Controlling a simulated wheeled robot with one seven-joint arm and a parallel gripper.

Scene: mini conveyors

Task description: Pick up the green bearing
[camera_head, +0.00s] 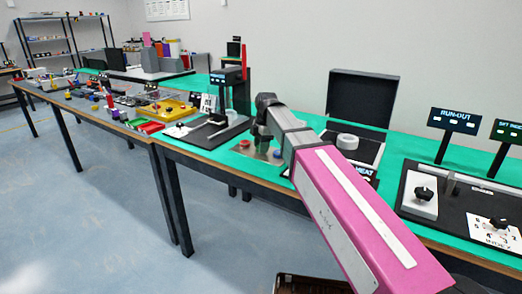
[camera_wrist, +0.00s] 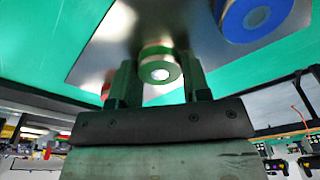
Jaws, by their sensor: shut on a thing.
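In the wrist view, the green bearing (camera_wrist: 158,66) is a small ring with a bright hole, held between the two dark fingers of my gripper (camera_wrist: 158,82). A steel plate (camera_wrist: 110,48) lies behind it. Whether the bearing touches the plate I cannot tell. A larger blue bearing (camera_wrist: 256,18) is at the upper right, and part of a red one (camera_wrist: 106,90) shows at the left. In the head view, my gripper (camera_head: 259,147) points down over the plate, and the green bearing cannot be made out there.
In the head view, a red bearing (camera_head: 244,144) and a blue one (camera_head: 277,153) stand close to my gripper. An open black case (camera_head: 362,98) with a white ring (camera_head: 347,141) is to the right. A black measuring stand (camera_head: 243,85) is behind left.

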